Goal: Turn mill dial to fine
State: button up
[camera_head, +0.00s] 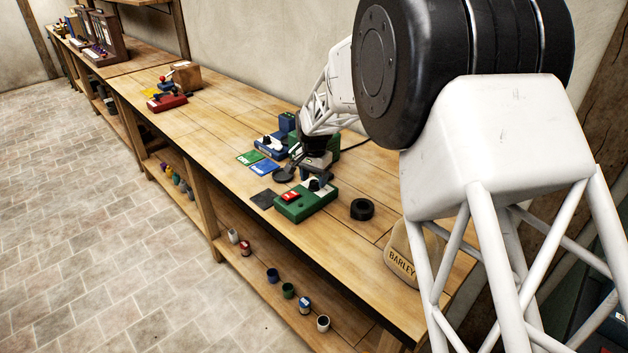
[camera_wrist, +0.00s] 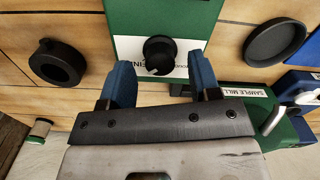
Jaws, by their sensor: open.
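The mill dial is a black round knob (camera_wrist: 159,54) on a white label plate on a green control box (camera_wrist: 125,18). In the head view, my gripper (camera_head: 316,170) is just above the box.
A red button (camera_head: 290,197) is on the box. A black ring (camera_head: 361,209) lies right of it, a dark round dish (camera_head: 284,174) left. The green sample mill (camera_wrist: 240,98) and a blue device (camera_head: 269,146) stand behind. A barley sack (camera_head: 401,262) is nearer.

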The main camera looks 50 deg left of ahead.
aim_at(315, 182)
jog(key=shift+r, duration=3.4)
jog(key=shift+d, duration=0.1)
